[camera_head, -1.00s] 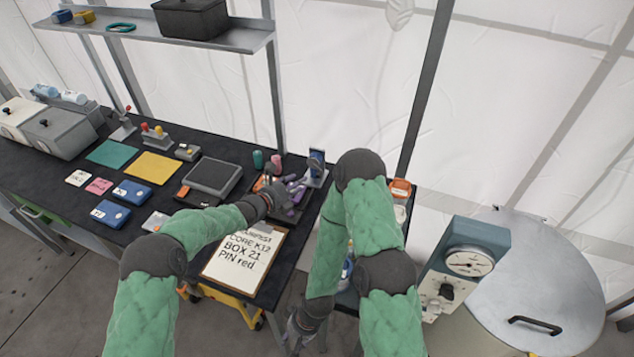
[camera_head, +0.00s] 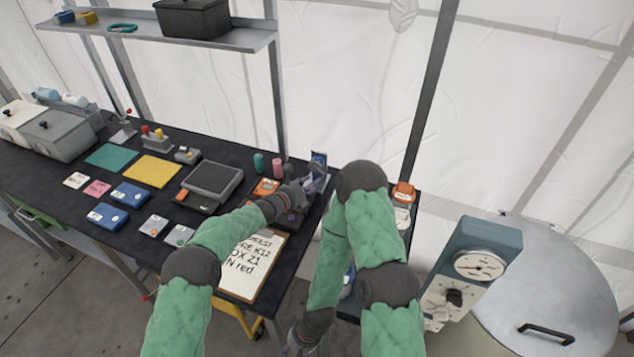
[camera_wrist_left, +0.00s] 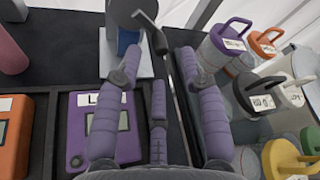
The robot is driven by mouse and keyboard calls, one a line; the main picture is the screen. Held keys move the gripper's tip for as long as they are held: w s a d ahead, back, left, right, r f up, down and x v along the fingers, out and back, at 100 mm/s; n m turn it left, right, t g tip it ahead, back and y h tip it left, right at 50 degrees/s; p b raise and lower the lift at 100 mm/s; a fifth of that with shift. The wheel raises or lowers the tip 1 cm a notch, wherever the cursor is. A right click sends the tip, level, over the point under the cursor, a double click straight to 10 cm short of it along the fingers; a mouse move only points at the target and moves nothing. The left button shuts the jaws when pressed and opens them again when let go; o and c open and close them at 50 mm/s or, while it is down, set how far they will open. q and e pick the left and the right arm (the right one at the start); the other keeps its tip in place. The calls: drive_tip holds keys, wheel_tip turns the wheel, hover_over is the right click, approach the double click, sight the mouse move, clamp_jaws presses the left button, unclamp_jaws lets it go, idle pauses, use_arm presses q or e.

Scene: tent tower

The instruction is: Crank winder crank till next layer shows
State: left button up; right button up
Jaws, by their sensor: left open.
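The winder (camera_head: 319,162), a small upright unit with a blue part, stands at the right end of the dark bench. In the left wrist view, it shows as a grey drum (camera_wrist_left: 127,14) over a blue block on a pale base. A dark crank (camera_wrist_left: 154,34) sticks out on the drum's right side. My left gripper (camera_head: 303,188) is just in front of the winder. In the left wrist view, its purple fingers (camera_wrist_left: 158,62) are spread apart, with the crank's end ahead between the tips; contact is unclear. My right gripper (camera_head: 297,343) hangs low at the bottom edge, its fingers hardly visible.
A purple labelled box (camera_wrist_left: 75,150) and an orange box (camera_wrist_left: 14,135) lie in tray compartments below the left gripper. Several lidded canisters (camera_wrist_left: 262,95) crowd the right. A clipboard (camera_head: 240,283) lies at the bench's front edge. A gauge unit (camera_head: 468,270) stands at right.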

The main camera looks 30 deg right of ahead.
use_arm(q)
drive_tip(key=shift+x, duration=1.95)
clamp_jaws()
